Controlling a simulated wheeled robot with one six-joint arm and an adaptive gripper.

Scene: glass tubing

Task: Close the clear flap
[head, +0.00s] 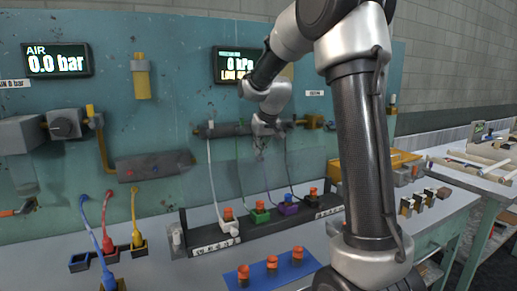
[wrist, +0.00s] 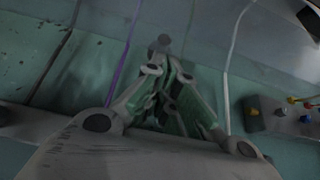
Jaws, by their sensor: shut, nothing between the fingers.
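My gripper (head: 260,150) is in front of the teal panel (head: 160,105), just below a dark horizontal bar (head: 222,130) and above the row of coloured sockets. In the wrist view my gripper (wrist: 164,45) is shut and empty, its fingertips together. I cannot tell whether it touches the panel.
White, green, purple and dark cables hang close around my gripper; the white cable (head: 211,180) is on its left. Orange-topped pieces stand on a blue mat (head: 256,283). A gas display (head: 231,67) and an air display (head: 56,60) hang above.

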